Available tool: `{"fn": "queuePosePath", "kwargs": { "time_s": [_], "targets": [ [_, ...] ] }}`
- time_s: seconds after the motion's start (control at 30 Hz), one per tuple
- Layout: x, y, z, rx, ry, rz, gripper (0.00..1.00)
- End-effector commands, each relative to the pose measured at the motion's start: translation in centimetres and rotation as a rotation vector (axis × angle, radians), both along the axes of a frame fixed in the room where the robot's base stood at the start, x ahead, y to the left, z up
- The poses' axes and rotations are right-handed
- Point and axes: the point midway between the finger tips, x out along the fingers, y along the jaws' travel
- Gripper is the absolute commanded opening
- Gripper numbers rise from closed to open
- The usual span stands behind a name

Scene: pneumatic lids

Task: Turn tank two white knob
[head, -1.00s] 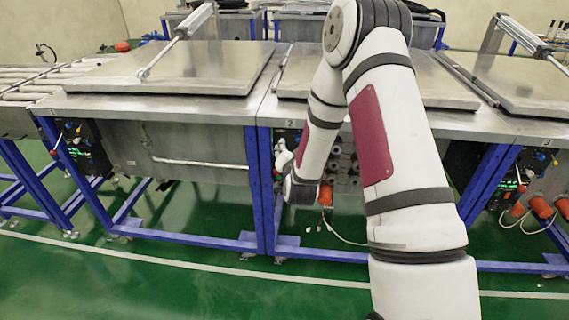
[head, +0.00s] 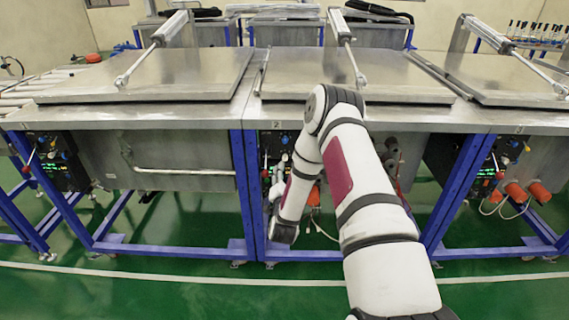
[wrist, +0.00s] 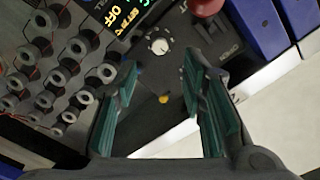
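Tank two (head: 262,111) is the middle steel tank, with a flat closed lid (head: 385,75) and a "2" label on its front. Its dark control panel (wrist: 183,65) fills the middle of the wrist view. The small round white knob (wrist: 160,45) sits on this panel, below a lit display (wrist: 118,14) reading "OFF". My gripper (wrist: 160,66) is open, with a green-padded finger on each side. The knob lies between and just beyond the fingertips, and I see no contact. In the head view my arm partly hides the panel.
A red knob (wrist: 206,6) and a yellow button (wrist: 163,100) are on the same panel. Several grey cylindrical fittings (wrist: 75,45) are at left in the wrist view. Blue frame legs (head: 246,190) stand beside the panel. Green floor (head: 180,225) is open in front.

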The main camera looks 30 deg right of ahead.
Motion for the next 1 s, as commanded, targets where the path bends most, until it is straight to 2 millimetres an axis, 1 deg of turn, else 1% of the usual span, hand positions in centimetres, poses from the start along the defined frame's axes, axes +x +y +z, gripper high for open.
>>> {"fn": "queuePosePath", "kwargs": {
  "time_s": [0.03,0.2,0.4,0.57,0.83,1.0],
  "targets": [
    [0.9,-0.7,0.0,-0.001,-0.003,-0.003,0.38],
    [3.5,-2.4,0.0,0.0,-0.002,-0.002,0.38],
    [5.5,-3.7,0.0,0.001,-0.001,0.0,0.38],
    [6.1,-4.1,0.0,0.001,0.001,0.0,0.38],
    [6.2,-4.2,0.0,0.001,0.001,0.0,0.38],
    [6.2,-4.1,0.0,0.001,0.001,0.0,0.0]
  ]
}}
